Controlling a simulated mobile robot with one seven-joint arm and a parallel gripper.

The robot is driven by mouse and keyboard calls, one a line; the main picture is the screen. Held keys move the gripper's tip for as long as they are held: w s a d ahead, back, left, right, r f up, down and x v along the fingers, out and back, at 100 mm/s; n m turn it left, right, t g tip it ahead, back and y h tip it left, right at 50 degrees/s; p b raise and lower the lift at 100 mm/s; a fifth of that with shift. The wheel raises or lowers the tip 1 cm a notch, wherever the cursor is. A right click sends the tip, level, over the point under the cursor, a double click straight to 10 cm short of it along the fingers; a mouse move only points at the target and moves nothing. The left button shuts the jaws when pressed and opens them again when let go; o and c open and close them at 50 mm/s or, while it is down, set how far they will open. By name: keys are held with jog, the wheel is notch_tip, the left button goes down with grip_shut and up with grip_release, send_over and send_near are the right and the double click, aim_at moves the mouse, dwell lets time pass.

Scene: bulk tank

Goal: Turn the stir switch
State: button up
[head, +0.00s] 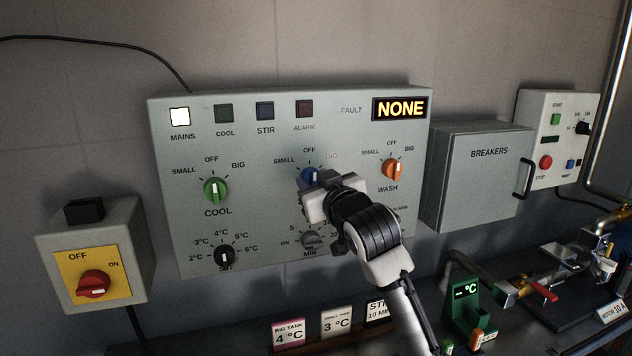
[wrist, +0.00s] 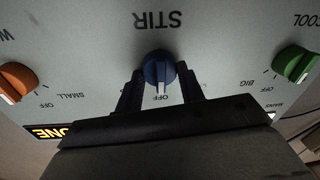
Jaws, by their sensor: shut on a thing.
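The blue stir switch (head: 308,175) sits on the grey control panel (head: 260,150), between the green COOL knob (head: 215,189) and the orange WASH knob (head: 393,169). In the wrist view the blue stir switch (wrist: 157,68) shows upside down under the STIR label, its white pointer at OFF. My gripper (head: 318,190) is in front of the switch, and its two dark fingers (wrist: 160,84) are shut on the switch from both sides. My gripper hides the STIR label and part of the switch in the head view. The STIR lamp (head: 265,111) is dark.
The MAINS lamp (head: 180,116) is lit and the fault display (head: 401,108) reads NONE. A timer knob (head: 313,240) sits just below my gripper. A red main switch (head: 93,284) is at left, a breaker box (head: 470,185) at right. Signs stand on the ledge below.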

jog(key=m+p, duration=0.2)
jog(key=m, duration=0.3)
jog(key=shift+d+m+t+p, duration=0.1)
jog(key=shift+m+t+p, duration=0.3)
jog(key=shift+m+p, duration=1.6)
jog(key=shift+m+b, duration=0.5)
jog(key=shift+m, duration=0.1)
jog(key=o, duration=1)
jog(key=shift+f, duration=0.1)
jog(key=b+v, duration=0.3)
jog(key=v, duration=1)
jog(key=shift+s+b, duration=0.35)
jog(key=shift+s, duration=0.05)
jog(key=shift+d, duration=0.1)
